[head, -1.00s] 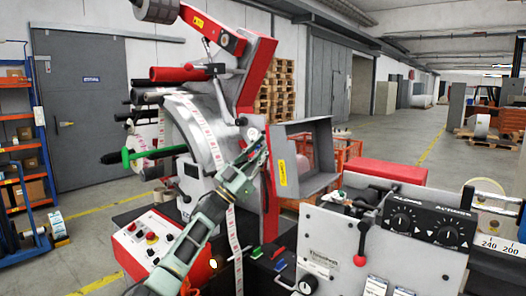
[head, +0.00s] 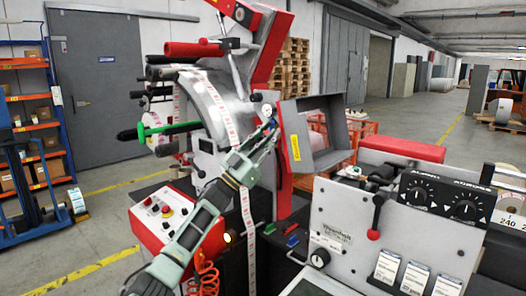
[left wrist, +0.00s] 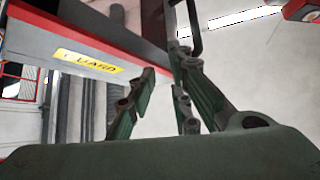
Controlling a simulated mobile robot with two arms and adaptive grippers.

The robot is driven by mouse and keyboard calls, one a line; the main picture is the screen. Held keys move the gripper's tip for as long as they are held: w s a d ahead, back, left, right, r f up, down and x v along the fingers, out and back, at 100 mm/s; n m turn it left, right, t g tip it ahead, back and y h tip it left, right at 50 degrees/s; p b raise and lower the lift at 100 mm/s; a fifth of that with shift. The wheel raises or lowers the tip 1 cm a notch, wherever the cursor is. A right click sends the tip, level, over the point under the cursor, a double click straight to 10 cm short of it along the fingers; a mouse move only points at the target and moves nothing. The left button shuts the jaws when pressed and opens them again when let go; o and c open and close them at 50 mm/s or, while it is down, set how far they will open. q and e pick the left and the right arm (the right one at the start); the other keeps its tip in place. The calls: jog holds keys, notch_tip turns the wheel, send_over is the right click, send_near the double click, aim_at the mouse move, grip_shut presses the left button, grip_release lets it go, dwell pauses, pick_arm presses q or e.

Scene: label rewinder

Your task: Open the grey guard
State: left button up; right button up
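The grey guard (head: 338,132) is a box-like frame beside the red upright of the machine in the head view. A yellow label (head: 295,147) is on its near left edge. In the left wrist view the guard's grey face (left wrist: 140,62) fills the upper left, with a yellow label reading "GUARD" (left wrist: 88,62). My left gripper (head: 270,128) is just left of the guard, close to the red upright. A dark bar (left wrist: 197,28) is just beyond the right finger. My right gripper is out of view.
A red control box (head: 160,222) is at lower left. A white panel with black dials (head: 440,200) stands at lower right. A green-handled rod (head: 160,130) and a red roller (head: 195,49) project left from the machine. A white label strip (head: 247,220) hangs by my left arm.

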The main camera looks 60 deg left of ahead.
pick_arm(q)
jog(key=shift+y, duration=0.3)
jog(key=shift+d+v, duration=0.2)
jog(key=shift+v, duration=0.85)
jog(key=shift+d+v, duration=0.15)
jog(key=shift+v, duration=0.85)
jog(key=shift+w+f, duration=0.1)
